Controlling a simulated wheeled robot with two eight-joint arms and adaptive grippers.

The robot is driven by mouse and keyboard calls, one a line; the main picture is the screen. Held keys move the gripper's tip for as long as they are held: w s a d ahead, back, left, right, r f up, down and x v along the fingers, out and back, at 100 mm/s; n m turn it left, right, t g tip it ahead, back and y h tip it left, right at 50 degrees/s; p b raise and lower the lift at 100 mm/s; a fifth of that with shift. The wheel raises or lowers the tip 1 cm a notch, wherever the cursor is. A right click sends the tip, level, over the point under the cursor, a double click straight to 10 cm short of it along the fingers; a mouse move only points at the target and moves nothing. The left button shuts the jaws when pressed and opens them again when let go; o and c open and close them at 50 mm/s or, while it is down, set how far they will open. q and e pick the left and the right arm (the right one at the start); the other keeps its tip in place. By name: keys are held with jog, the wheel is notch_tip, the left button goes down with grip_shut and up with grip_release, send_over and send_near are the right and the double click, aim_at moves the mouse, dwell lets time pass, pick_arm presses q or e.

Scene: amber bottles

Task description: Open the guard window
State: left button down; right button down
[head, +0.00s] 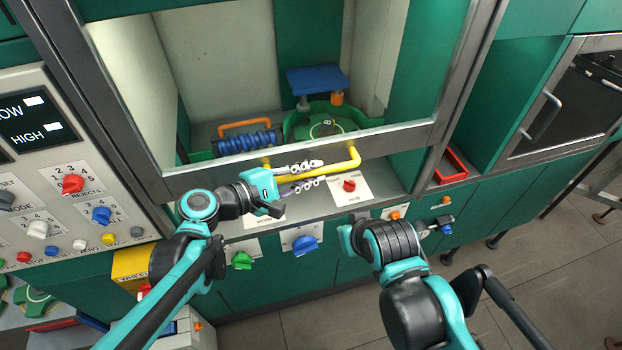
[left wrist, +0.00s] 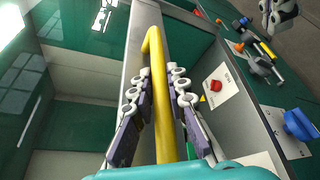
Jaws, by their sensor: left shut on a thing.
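The guard window (head: 408,135) is a large clear pane in a grey metal frame, over the front of the green cabinet. Its lower rail is low, near the grey counter; I cannot tell whether a gap is under it. A yellow bar handle (head: 345,166) runs along the lower rail. My left gripper (head: 312,174) is shut on this handle, with one finger on each side. The left wrist view shows the yellow handle (left wrist: 160,90) between the two fingers. My right arm is at the lower right of the head view; its fingertips cannot be made out.
A red knob (head: 349,186) on a white plate sits right of the left gripper. Blue (head: 305,245) and green (head: 242,260) knobs are on the front below. Behind the pane are a blue coil (head: 245,142) and a blue plate (head: 316,80). A control panel stands left.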

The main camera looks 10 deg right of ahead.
aim_at(309, 66)
pick_arm(q)
notch_tip(309, 66, up, 25)
jog(key=p, duration=1.5)
jog(key=shift+p, duration=0.35)
jog(key=c, duration=1.5)
grip_release()
jog(key=shift+a, duration=0.15)
jog(key=v, duration=1.1)
jog(key=shift+s+a+r, duration=0.15)
jog(key=shift+s+a, duration=0.05)
jog(key=shift+a, duration=0.1)
